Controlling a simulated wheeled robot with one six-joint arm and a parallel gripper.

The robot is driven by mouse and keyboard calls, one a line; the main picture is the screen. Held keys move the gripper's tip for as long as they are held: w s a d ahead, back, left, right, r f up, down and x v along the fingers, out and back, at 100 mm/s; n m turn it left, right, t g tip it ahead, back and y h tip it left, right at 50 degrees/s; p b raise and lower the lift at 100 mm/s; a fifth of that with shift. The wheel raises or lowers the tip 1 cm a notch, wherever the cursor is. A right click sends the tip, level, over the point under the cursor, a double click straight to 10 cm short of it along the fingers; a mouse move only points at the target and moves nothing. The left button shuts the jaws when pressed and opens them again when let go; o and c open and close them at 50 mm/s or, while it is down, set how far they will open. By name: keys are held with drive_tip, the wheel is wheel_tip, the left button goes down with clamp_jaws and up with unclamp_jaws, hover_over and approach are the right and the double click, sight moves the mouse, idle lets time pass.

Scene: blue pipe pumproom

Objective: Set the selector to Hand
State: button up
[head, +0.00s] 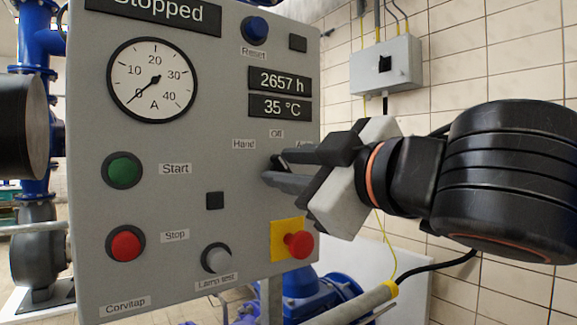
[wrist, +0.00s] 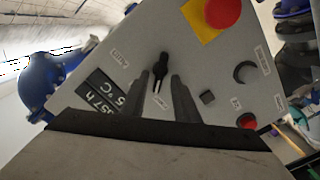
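The selector (wrist: 161,68) is a black bar knob on the grey panel. In the wrist view its white mark points down, toward the label I take as Hand; Off and Auto lie to the left. My gripper (head: 272,169) is at the panel face by the selector. In the wrist view the gripper (wrist: 165,82) has its fingers apart, with the knob between or just beyond the tips. I see gaps beside it; contact cannot be told.
A red emergency stop (head: 299,244) on a yellow plate sits below my gripper. The lamp test button (head: 216,258), green start button (head: 123,170) and red stop button (head: 125,243) are on the same panel. A grey box (head: 386,66) hangs on the tiled wall behind.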

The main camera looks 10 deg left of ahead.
drive_tip(key=shift+r, duration=0.1)
drive_tip(key=shift+s+d, duration=0.3)
drive_tip(key=shift+s, duration=0.05)
drive_tip(key=v, duration=1.6)
drive_tip(key=shift+d, duration=0.2)
idle(0.3)
drive_tip(key=shift+d, duration=0.1)
idle(0.5)
drive_tip(key=shift+w+d+f+m, duration=0.25)
drive_tip(key=shift+w+f+m, duration=0.15)
drive_tip(key=shift+f, duration=0.1)
